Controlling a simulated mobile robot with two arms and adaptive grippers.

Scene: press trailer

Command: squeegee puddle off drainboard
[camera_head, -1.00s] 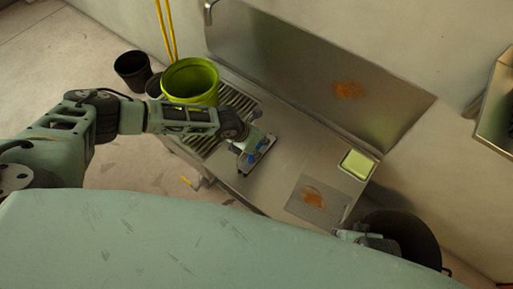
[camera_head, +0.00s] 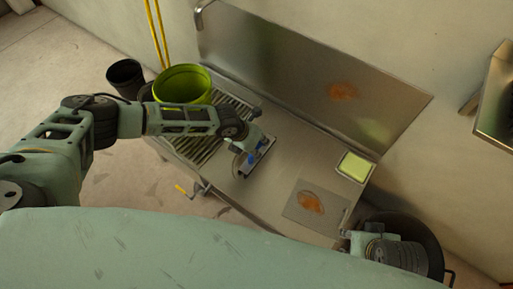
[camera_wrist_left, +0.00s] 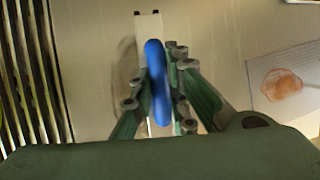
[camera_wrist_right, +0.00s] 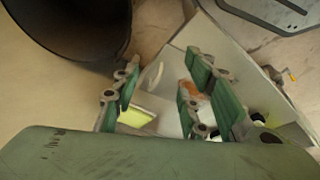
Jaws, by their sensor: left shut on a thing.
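A squeegee with a blue handle (camera_wrist_left: 157,80) is held in my left gripper (camera_head: 254,155), whose fingers are shut on the handle. A pale strip (camera_wrist_left: 148,28) of it shows in the left wrist view. The squeegee is over or on the metal drainboard (camera_head: 285,150), just right of the slatted part; whether it touches is unclear. A faint clear puddle outline (camera_wrist_left: 124,68) lies beside the handle, on its left in the left wrist view. My right gripper (camera_wrist_right: 158,87) is open and empty, near the board's front right corner.
A green bucket (camera_head: 183,84) stands on the slats (camera_head: 205,140). A tray with a yellow-green pad (camera_head: 355,167) and a grey sheet with an orange stain (camera_head: 310,203) are at the board's right end. The backsplash (camera_head: 300,60) has an orange stain. A black bin (camera_head: 428,240) stands at right.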

